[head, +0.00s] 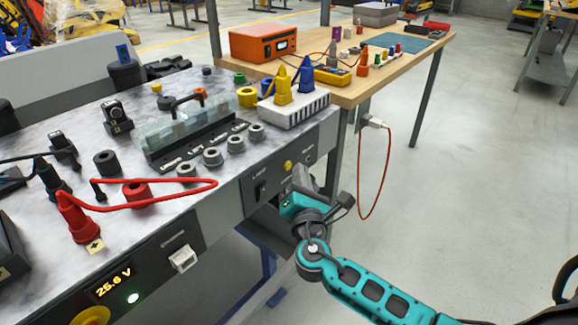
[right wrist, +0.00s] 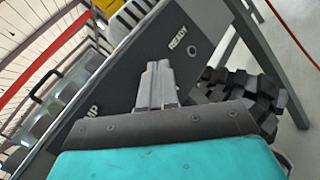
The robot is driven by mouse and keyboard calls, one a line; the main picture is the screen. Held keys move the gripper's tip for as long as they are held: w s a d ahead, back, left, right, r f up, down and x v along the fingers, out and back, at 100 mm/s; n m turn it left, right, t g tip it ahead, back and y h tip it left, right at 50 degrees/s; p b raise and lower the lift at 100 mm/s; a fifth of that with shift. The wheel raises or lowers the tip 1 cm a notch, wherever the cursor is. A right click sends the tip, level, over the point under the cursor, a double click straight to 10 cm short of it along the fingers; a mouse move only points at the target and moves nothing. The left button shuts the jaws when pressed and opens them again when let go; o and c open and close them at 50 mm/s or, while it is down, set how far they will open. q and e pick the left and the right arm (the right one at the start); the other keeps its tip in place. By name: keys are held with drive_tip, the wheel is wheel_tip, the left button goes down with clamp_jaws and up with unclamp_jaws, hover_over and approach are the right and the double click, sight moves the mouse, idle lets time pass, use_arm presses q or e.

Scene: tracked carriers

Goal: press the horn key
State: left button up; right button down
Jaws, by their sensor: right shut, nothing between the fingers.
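A round yellow key (head: 288,165) is on the front panel of the console, between the "LAMP" switch (head: 261,189) and a small indicator. I take it for the horn key, but I cannot read a label for it. My right gripper (head: 301,176) is shut and empty, with its fingers pointing at the panel just below and right of the yellow key. In the right wrist view the shut fingertips (right wrist: 157,66) lie over the panel between the "LAMP" and "READY" labels, and the key is hidden there. I cannot tell whether the fingers touch the panel. My left gripper is not in view.
The console top (head: 225,205) holds sockets, a red cable (head: 150,200), a clear cover (head: 185,122) and a white strip (head: 293,110) with yellow and blue plugs. A wooden table (head: 345,95) stands behind. A red cord (head: 388,165) hangs right of the console; open floor lies beyond.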

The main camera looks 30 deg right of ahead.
drive_tip(key=shift+w+a, duration=0.15)
drive_tip(key=shift+w, duration=0.1)
drive_tip(key=shift+w+a, duration=0.1)
drive_tip(key=shift+w, duration=0.25)
idle(0.6)
drive_tip(key=shift+s, duration=0.1)
drive_tip(key=shift+s+d, duration=0.3)
drive_tip(key=shift+s, duration=0.35)
drive_tip(key=shift+s, duration=0.1)
drive_tip(key=shift+s+d+p, duration=0.1)
drive_tip(key=shift+s+d, duration=0.2)
drive_tip(key=shift+s, duration=0.45)
drive_tip(key=shift+s+d+p, duration=0.15)
drive_tip(key=shift+s+d, duration=0.2)
drive_tip(key=shift+s, duration=0.4)
drive_tip(key=shift+s+d+p, duration=0.1)
drive_tip(key=shift+s+d, duration=0.2)
drive_tip(key=shift+s, duration=0.45)
idle(0.5)
